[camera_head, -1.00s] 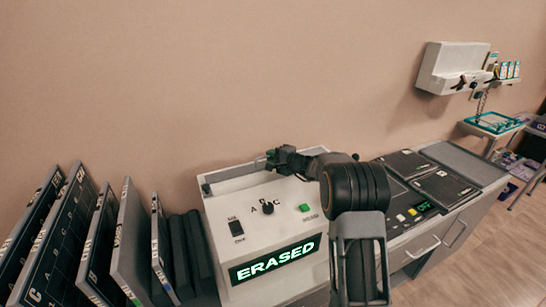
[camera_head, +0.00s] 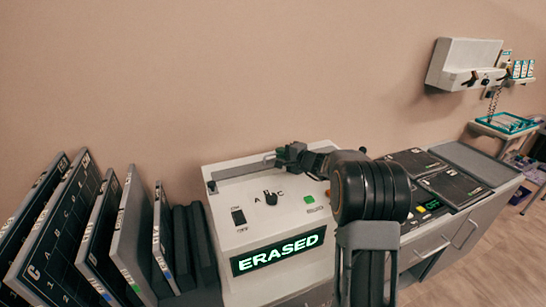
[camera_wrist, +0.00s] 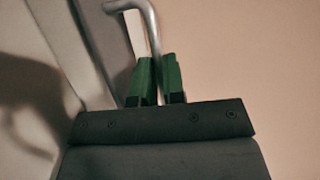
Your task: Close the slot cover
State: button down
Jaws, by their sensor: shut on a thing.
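The light-grey machine with the lit ERASED display (camera_head: 279,250) stands at the middle of the counter in the head view. A long slot area with a pale cover (camera_head: 235,170) runs along its back top edge. How far the cover is from closed cannot be told. My gripper (camera_head: 281,157) is at this back edge, to the right of its middle. In the wrist view, the green fingers of my gripper (camera_wrist: 160,82) are shut on a bent grey metal handle (camera_wrist: 153,30). The handle's lower end is hidden between the fingers.
The machine's top has a knob (camera_head: 270,198), a rocker switch (camera_head: 238,217) and a green button (camera_head: 309,199). Several dark upright panels (camera_head: 60,225) stand close on the left. A control panel with dark plates (camera_head: 455,188) is on the right. A white wall unit (camera_head: 465,62) hangs beyond.

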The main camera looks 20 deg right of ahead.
jog(key=c, duration=1.2)
grip_release()
jog(key=b+v, duration=0.1)
jog(key=v, duration=1.3)
jog(key=shift+b, duration=0.35)
